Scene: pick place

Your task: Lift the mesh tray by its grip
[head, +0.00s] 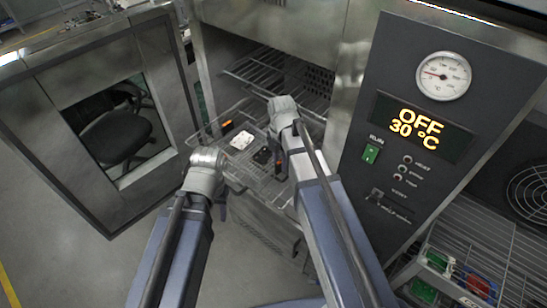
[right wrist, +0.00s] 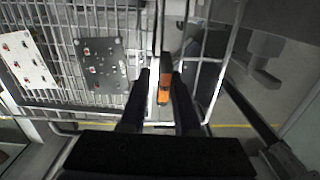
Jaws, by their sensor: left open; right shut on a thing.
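The wire mesh tray (head: 258,184) sits in front of the open oven chamber in the head view. It bears a white board (head: 242,140) and a dark board (head: 262,155), also seen in the right wrist view as the white board (right wrist: 27,62) and dark board (right wrist: 101,66). One orange grip (head: 227,125) is at its left side, another at its right side. My right gripper (head: 279,162) is shut on the right-hand orange grip (right wrist: 163,92), which shows between the fingers. My left gripper (head: 222,190) is open near the tray's front left corner; its fingers are partly hidden by my wrist.
The oven door (head: 105,120) stands open at the left. Wire racks (head: 262,72) are inside the chamber. The control panel (head: 420,110) at the right reads OFF, 30 °C. A wire shelf (head: 480,235) with boards is at the lower right. Bare floor lies at the lower left.

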